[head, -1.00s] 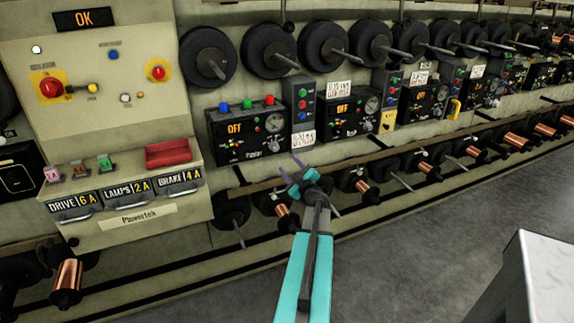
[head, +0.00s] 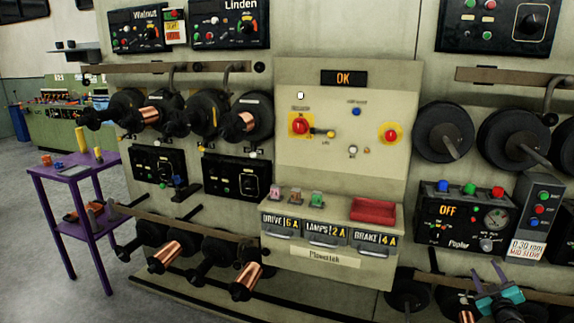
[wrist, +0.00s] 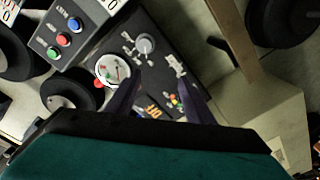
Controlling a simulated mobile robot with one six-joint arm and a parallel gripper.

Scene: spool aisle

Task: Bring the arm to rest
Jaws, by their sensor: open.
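My gripper (head: 488,274) is at the bottom right of the head view, in front of the lower part of the spool machine and below the Poplar panel (head: 465,222). Only the teal end of my arm shows there; the rest is out of frame. In the wrist view my gripper (wrist: 158,80) has its two dark fingers apart with nothing between them. Beyond the fingers is a tilted dark panel (wrist: 155,62) with a round dial and a knob. I cannot tell how far the fingertips are from it.
Black spools (head: 443,130) project on both sides. A purple table (head: 75,170) with small items stands at left. Grey floor there is clear.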

